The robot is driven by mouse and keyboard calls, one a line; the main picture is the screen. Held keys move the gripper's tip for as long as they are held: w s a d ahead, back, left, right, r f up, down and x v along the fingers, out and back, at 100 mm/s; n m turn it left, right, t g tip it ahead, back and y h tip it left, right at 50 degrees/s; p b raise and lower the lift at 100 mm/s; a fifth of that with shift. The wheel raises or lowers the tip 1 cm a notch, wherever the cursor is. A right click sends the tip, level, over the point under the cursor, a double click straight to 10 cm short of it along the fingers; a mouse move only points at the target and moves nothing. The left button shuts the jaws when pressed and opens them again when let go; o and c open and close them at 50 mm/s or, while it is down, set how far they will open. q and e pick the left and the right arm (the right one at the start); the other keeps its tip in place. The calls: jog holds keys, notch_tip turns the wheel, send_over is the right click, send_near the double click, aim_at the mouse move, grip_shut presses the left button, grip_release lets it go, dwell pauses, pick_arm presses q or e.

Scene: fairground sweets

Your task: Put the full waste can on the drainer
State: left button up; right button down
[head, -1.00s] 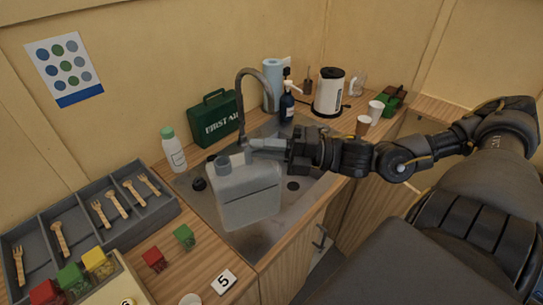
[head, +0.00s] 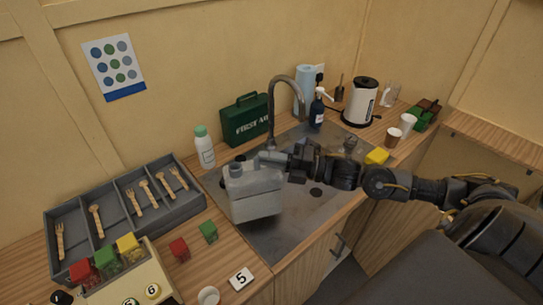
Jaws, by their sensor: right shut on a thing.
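The waste can (head: 256,194) is a pale grey, translucent jerrycan with a grey cap. It stands about upright over the left part of the steel sink unit, the drainer (head: 268,236). I cannot tell whether its base touches the steel. My right gripper (head: 272,159) comes in from the right and is shut on the can at its top, by the handle. The fingers partly cover the handle. The can hides part of the drainer. My left gripper is not in view.
The tap (head: 272,110) arches up behind the can. A white bottle with a green cap (head: 204,148) and a green first aid box (head: 246,120) stand behind left. Cups (head: 393,137) and a kettle (head: 361,102) stand right.

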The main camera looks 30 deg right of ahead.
aim_at(256, 168)
jog(key=shift+w+p, duration=0.3)
notch_tip(256, 168, down, 3)
jog(key=shift+r+p, duration=0.1)
jog(key=shift+p, duration=0.8)
jog(key=shift+f, duration=0.2)
jog(key=shift+f+b, duration=0.15)
jog(key=shift+b, duration=0.15)
jog(key=c, duration=1.8)
grip_release()
jog(key=shift+f, duration=0.2)
jog(key=o, duration=0.4)
jog(key=shift+s+a, duration=0.1)
jog(key=shift+s, duration=0.1)
